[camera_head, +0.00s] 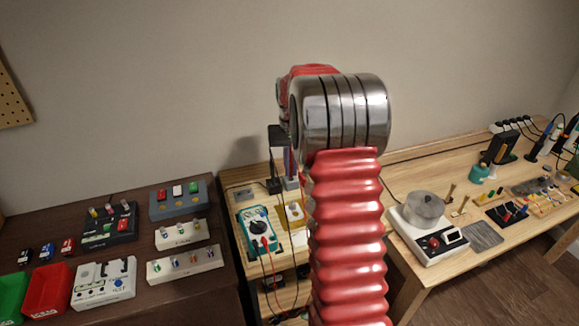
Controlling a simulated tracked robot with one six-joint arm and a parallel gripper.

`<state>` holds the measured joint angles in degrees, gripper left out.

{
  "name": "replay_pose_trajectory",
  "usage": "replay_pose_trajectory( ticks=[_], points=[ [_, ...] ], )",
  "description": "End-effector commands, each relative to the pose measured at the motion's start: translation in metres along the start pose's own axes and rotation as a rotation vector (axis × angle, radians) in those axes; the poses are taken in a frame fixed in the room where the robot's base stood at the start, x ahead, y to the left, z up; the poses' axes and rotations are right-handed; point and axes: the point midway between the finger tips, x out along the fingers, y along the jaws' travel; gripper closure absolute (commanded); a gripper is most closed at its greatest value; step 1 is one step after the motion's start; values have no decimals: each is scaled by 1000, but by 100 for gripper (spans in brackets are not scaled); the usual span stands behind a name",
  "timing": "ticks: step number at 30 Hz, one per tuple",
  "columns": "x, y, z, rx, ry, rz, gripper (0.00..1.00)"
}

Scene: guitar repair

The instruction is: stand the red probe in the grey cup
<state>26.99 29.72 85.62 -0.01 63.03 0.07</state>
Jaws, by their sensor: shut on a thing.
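My gripper (275,184) hangs down at the left of my arm's metal joint, over the small middle bench, and is seen small and partly covered. It is shut. A thin red upright piece, apparently the red probe (288,162), shows right beside it, partly hidden by my arm. A small grey block-like holder, apparently the grey cup (291,183), shows directly below the red piece. I cannot tell whether the red piece is inside the cup or only in front of or above it.
A teal multimeter (259,227) with red and black leads lies in front of the gripper. A yellow-and-white part (295,214) is beside it. The dark left table (130,240) holds bins and switch boxes. The right bench (425,180) holds a pot on a white heater (427,232).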

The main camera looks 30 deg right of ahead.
Motion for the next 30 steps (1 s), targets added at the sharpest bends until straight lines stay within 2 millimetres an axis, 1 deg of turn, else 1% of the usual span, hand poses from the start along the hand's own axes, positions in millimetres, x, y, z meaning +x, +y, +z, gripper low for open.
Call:
replay_pose_trajectory(
  ticks=[24, 30],
  points=[
    [15, -1, 0, -1, 0, 0, 100],
    [15, -1, 0, -1, 0, 0, 100]
  ],
)
